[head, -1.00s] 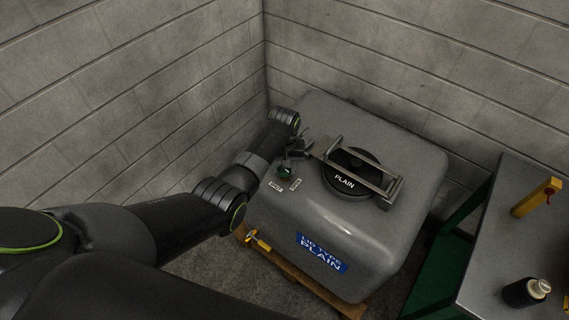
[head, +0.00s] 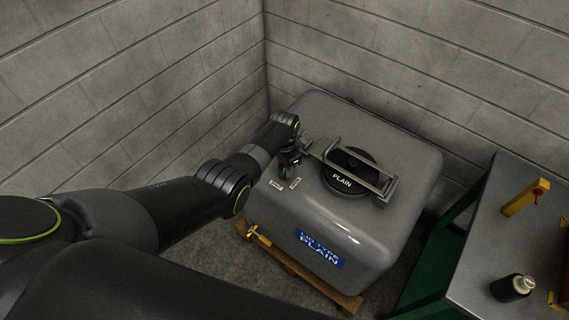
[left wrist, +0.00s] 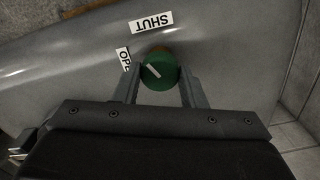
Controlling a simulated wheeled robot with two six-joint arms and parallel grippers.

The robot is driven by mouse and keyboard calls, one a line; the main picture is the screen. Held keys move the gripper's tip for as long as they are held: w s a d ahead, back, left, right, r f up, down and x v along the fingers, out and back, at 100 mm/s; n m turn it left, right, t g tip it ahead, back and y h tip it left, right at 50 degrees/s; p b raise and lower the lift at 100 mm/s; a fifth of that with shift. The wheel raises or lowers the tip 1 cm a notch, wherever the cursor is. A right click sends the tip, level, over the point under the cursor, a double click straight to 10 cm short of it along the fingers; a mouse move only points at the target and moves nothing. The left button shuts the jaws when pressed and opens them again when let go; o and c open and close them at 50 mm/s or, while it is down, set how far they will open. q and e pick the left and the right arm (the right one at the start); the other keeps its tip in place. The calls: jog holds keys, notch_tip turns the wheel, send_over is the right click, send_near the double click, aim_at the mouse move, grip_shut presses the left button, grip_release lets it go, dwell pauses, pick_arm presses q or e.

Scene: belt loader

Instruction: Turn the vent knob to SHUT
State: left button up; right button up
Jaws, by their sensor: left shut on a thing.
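The vent knob (left wrist: 158,72) is green and round, on top of the grey tank (head: 330,220). My left gripper (left wrist: 160,82) is shut on it, one finger on each side. In the head view the gripper (head: 287,164) covers much of the knob. A white line on the knob points up and left in the left wrist view, roughly between the SHUT label (left wrist: 151,22) and the partly hidden OPEN label (left wrist: 124,58). My right gripper is not in view.
A black lid marked PLAIN (head: 345,180) sits under a metal bar frame (head: 325,153), close right of the gripper. Block walls stand behind and left. A grey table (head: 490,240) at right holds a dark bottle (head: 512,288) and a yellow piece (head: 526,196).

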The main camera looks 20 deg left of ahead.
pick_arm(q)
jog(key=m, duration=0.5)
jog(key=shift+p, duration=0.35)
jog(key=shift+m, duration=0.3)
jog(key=o, duration=1)
jog(key=shift+r+p, duration=0.35)
jog(key=shift+r, duration=0.25)
notch_tip(320, 180, up, 8)
jog(key=p, duration=0.2)
notch_tip(320, 180, up, 8)
send_over(284, 168)
jog(key=shift+d+r, duration=0.1)
jog(key=shift+r, duration=0.05)
